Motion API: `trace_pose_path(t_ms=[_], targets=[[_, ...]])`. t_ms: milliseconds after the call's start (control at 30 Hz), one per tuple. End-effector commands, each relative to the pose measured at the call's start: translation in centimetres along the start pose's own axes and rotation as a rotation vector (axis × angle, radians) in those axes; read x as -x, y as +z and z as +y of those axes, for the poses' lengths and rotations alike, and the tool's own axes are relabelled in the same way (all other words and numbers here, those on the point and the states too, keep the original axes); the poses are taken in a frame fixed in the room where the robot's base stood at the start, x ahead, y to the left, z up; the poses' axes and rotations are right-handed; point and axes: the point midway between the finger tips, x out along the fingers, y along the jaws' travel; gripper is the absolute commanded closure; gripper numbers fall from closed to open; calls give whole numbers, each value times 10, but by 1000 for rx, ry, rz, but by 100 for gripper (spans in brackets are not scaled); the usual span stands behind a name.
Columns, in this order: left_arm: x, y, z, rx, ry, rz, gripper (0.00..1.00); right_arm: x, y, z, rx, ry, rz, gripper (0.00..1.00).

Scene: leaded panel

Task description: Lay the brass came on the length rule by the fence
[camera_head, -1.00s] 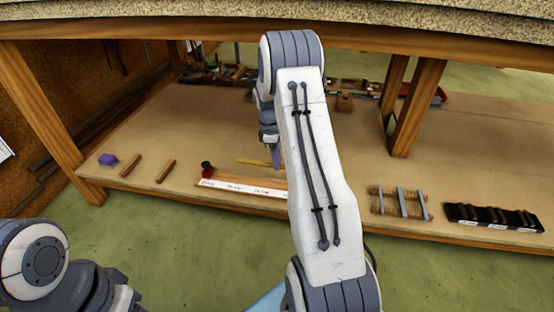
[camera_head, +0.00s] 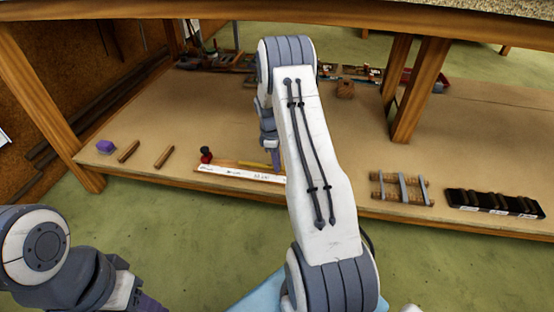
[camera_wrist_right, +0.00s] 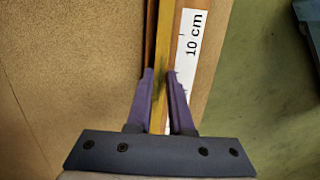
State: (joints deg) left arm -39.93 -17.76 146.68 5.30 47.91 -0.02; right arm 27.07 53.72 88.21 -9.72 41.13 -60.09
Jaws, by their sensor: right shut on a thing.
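The brass came (camera_head: 252,165) is a thin yellow strip at the back edge of the length rule (camera_head: 229,173), a wooden board with a white scale. My right gripper (camera_head: 275,160) is shut on the came, its tips partly behind my arm. In the right wrist view the came (camera_wrist_right: 164,50) runs between the purple fingers (camera_wrist_right: 160,85). It lies along the rule's white scale (camera_wrist_right: 187,60), beside a brown wooden strip, seemingly the fence (camera_wrist_right: 150,40). I cannot tell whether it touches the rule.
A dark red-and-black piece (camera_head: 206,155) stands at the rule's left end. Two wooden sticks (camera_head: 129,151) (camera_head: 164,157) and a purple block (camera_head: 105,147) lie further left. A slatted rack (camera_head: 402,188) and a black tray (camera_head: 495,203) are at right. A post (camera_head: 415,100) rises behind.

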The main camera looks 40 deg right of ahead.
Motion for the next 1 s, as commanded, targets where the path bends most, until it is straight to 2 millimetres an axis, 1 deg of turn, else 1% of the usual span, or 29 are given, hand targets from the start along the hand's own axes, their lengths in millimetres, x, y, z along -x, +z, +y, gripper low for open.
trace_pose_path(t_ms=[100, 567, 967, 1000], targets=[[-1, 0, 0, 0, 0, 0, 50, -3, 0, 0, 0, 1, 0, 100], [-1, 0, 0, 0, 0, 0, 50, -4, 0, 0, 0, 1, 0, 100], [0, 0, 0, 0, 0, 0, 50, -9, -1, 0, 0, 0, 0, 100], [0, 0, 0, 0, 0, 0, 50, -9, -1, 0, 0, 1, 0, 69]])
